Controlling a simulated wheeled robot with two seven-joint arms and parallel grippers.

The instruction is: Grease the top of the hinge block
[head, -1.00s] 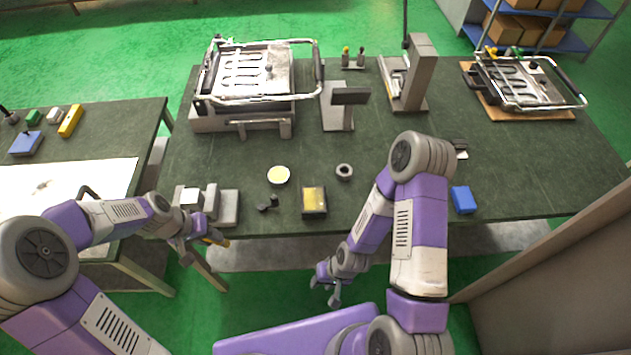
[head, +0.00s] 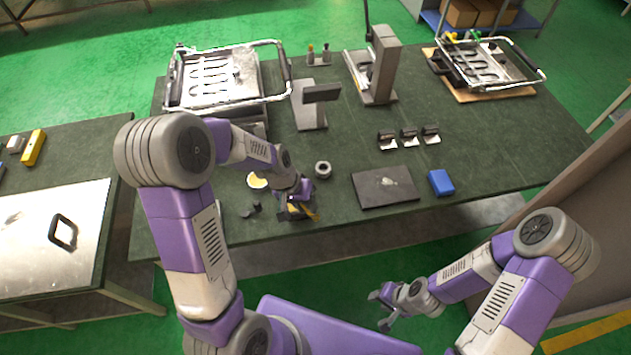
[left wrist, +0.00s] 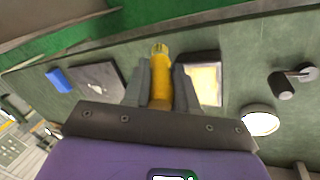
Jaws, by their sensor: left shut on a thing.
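My left gripper (head: 296,200) is shut on a yellow stick-like tool (left wrist: 160,52), which points out between its fingers in the left wrist view. The tool's yellow end also shows in the head view (head: 315,214). The gripper is over or beside a dark-framed tray with a pale yellow pad (left wrist: 205,84); whether the tool touches it I cannot tell. I cannot clearly make out the hinge block; the grey stepped block at the bench's left front is mostly hidden behind my left arm. My right gripper (head: 381,307) is open and empty in front of the bench.
A round yellow-topped tin (head: 256,180), a grey ring (head: 323,170) and a small dark part (head: 251,210) are close to my left gripper. A dark plate (head: 385,187) and a blue block (head: 440,183) lie to the right. Metal frames stand at the back.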

